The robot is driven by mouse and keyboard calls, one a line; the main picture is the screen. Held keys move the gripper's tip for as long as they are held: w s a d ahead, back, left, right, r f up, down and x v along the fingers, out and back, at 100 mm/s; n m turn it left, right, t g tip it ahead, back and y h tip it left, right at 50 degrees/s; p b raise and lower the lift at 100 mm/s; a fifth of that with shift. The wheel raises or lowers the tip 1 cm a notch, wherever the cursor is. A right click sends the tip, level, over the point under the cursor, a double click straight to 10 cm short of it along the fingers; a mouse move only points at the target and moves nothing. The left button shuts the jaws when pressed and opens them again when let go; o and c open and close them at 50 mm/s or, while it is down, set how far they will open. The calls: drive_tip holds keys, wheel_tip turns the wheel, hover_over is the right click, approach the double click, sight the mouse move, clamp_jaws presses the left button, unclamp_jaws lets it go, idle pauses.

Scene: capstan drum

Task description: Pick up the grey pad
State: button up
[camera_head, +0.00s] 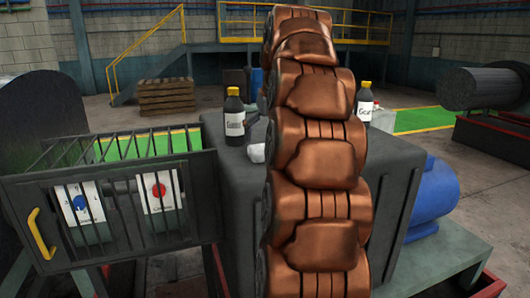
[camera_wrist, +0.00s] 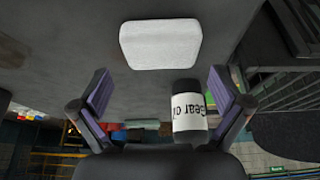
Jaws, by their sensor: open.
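The grey pad (camera_wrist: 160,44) is a pale, rounded block lying flat on the dark grey housing top (camera_wrist: 60,50) in the wrist view. In the head view a small part of the pad (camera_head: 257,152) shows at the left edge of my copper-coloured arm, which hides the rest. My gripper (camera_wrist: 160,85) is open, with its two purple-lined fingers spread wide. The pad lies apart from the fingertips, above the gap between them in the picture. No finger touches it visibly. My gripper is hidden behind the arm in the head view.
A dark gear oil bottle (camera_wrist: 188,110) shows between the fingers in the wrist view. In the head view, a yellow-capped bottle (camera_head: 234,117) stands left of the pad and another bottle (camera_head: 365,103) right of my arm. A barred guard (camera_head: 110,200) with a yellow handle stands at left.

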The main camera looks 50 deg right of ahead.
sight(265, 146)
drive_tip(key=shift+p+x, duration=0.7)
drive_tip(key=shift+x, duration=1.65)
drive_tip(key=shift+a, duration=0.15)
drive_tip(key=c, duration=0.8)
drive_tip(key=shift+r, duration=0.15)
drive_tip(key=shift+r+b, duration=0.6)
drive_tip(key=shift+r, duration=1)
drive_tip(key=s+a+b, duration=0.1)
drive_tip(key=s+a, duration=0.2)
drive_tip(key=s, duration=0.1)
drive_tip(key=s+a+r+b, duration=0.1)
drive_tip(key=s+a, duration=0.2)
drive_tip(key=a, duration=0.1)
drive_tip(key=s+a+b, duration=0.2)
drive_tip(key=s+a, duration=0.2)
drive_tip(key=shift+s+r, duration=0.25)
drive_tip(key=shift+s, duration=0.05)
